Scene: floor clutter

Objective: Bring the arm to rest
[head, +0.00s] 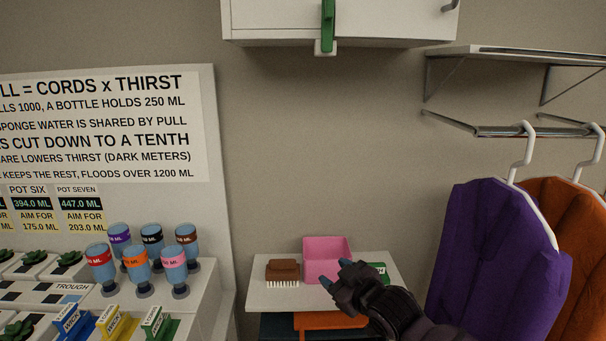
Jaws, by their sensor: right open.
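My right gripper (335,272) comes in from the bottom right, dark with blue-tipped fingers. It is open and I see nothing between its fingers. It shows in front of the small white table (264,298), near a pink bin (327,247). The right arm's wrist and forearm run down to the lower edge of the view. My left gripper is not in view.
A brown brush (282,271) and a partly hidden green item (379,270) are on the table. Purple (492,260) and orange (578,225) garments hang at right under a shelf (520,55). Bottles (135,264) stand left. A cabinet (270,22) hangs above.

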